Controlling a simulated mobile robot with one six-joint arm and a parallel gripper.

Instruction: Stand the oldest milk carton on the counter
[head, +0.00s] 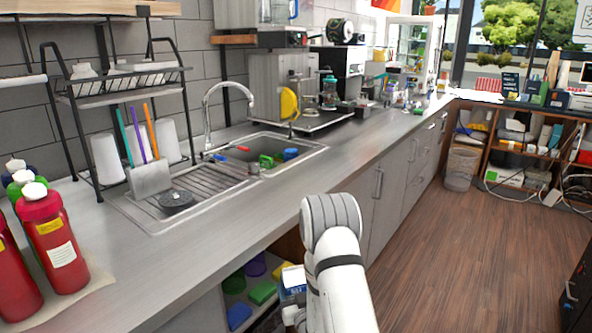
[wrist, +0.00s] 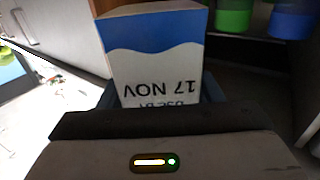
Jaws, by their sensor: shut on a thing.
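A white and blue milk carton (wrist: 155,60) is between the fingers of my gripper (wrist: 161,95) in the wrist view. Its label reads "USE BY 17 NOV" upside down in that view. The gripper is shut on it. In the head view part of a white and blue carton (head: 292,278) shows beside my arm, below the counter edge, at an open shelf space. My gripper is mostly hidden there by my arm. The grey counter (head: 235,215) runs along the wall above. No other milk carton is clearly visible.
Green and blue containers (wrist: 235,16) stand close to the carton's right in the wrist view. Coloured items (head: 262,291) fill the open shelf. Red bottles (head: 52,240) stand at the counter's near left; a sink (head: 300,150) lies farther back. The counter's front strip is clear.

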